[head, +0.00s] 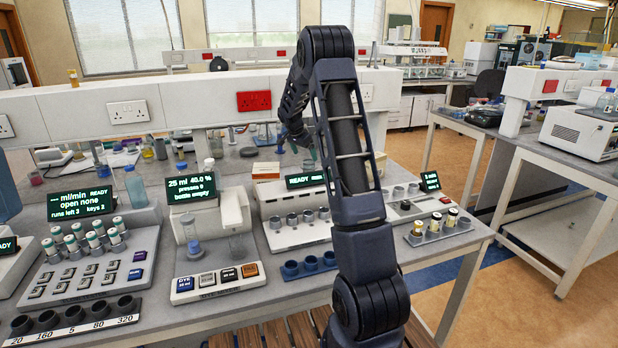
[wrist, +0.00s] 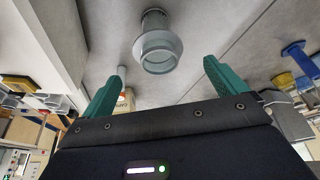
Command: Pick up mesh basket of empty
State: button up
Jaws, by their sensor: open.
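My gripper (wrist: 162,69) is open, with two teal fingers spread apart and nothing between them that I can see held. A grey, translucent flanged cup or basket (wrist: 158,50) stands on the grey bench beyond the fingertips in the wrist view, roughly centred between them. I cannot tell whether it is the mesh basket, and no mesh shows clearly. In the head view my gripper is at the back of the bench, partly hidden behind my arm. Several small grey cups (head: 308,216) sit in a white device; none is clearly a mesh basket.
A dispenser (head: 190,184) reads "bottle empty". A keypad device with capped vials (head: 85,240) stands left of it, behind a numbered black rack (head: 75,325). A blue rack (head: 305,268) and a rack of amber vials (head: 440,228) lie near the front edge.

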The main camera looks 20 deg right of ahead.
aim_at(308, 165)
jog(key=shift+s+x, duration=0.1)
jog(key=shift+x, duration=1.85)
jog(key=shift+s+x, duration=0.15)
jog(key=shift+x, duration=1.8)
jog(key=c, duration=1.4)
